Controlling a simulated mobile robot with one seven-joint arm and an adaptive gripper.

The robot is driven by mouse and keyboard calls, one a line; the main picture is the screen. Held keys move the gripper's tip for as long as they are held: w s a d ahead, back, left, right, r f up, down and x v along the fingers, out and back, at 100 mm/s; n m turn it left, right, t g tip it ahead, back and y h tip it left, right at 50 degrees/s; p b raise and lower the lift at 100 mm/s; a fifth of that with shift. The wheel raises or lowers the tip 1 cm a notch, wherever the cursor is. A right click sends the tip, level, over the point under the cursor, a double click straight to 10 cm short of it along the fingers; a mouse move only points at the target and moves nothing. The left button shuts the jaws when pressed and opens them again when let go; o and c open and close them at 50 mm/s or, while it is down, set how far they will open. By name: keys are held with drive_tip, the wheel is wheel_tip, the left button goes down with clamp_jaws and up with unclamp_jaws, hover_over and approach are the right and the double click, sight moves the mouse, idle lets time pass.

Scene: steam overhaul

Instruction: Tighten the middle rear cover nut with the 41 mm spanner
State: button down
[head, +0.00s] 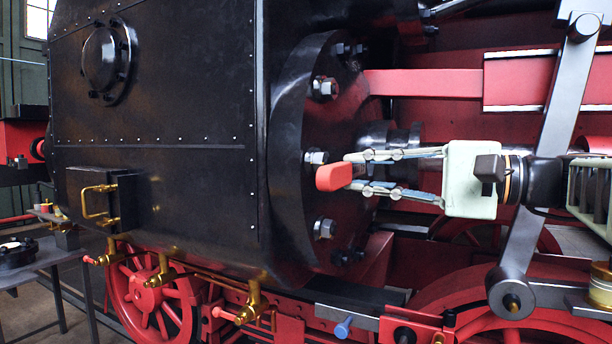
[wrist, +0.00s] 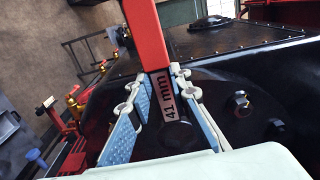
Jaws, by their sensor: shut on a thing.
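The 41 mm spanner shows its red handle (head: 333,177) at my fingertips in the head view. In the wrist view the red handle (wrist: 150,35) runs up out of the picture, and its dark label (wrist: 173,97) reads 41 mm. My gripper (head: 354,173) reaches in from the right and is shut on the spanner; its fingers also show in the wrist view (wrist: 155,85). The middle cover nut (head: 316,157) sits on the black round cover, just up and left of the handle in the picture. The spanner's jaw is hidden, so I cannot tell whether it is on a nut.
An upper nut (head: 325,88) and a lower nut (head: 325,229) stand out from the cover (head: 290,120). The black cylinder casing (head: 180,190) fills the left. A red slide bar (head: 425,83) and a grey rod (head: 545,150) lie around my arm. A blue-headed part (head: 343,328) is below.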

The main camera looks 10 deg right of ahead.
sight(332, 180)
drive_tip(key=s+a+b, duration=0.1)
drive_tip(key=s+a, duration=0.1)
drive_tip(key=s, duration=0.1)
drive_tip(key=s+a+b, duration=0.1)
drive_tip(key=s+a, duration=0.1)
drive_tip(key=s, duration=0.2)
drive_tip(key=s+a+b, duration=0.2)
drive_tip(key=s+a, duration=0.1)
drive_tip(key=shift+s+r, duration=0.2)
drive_tip(key=shift+s, duration=0.1)
drive_tip(key=shift+p, duration=0.3)
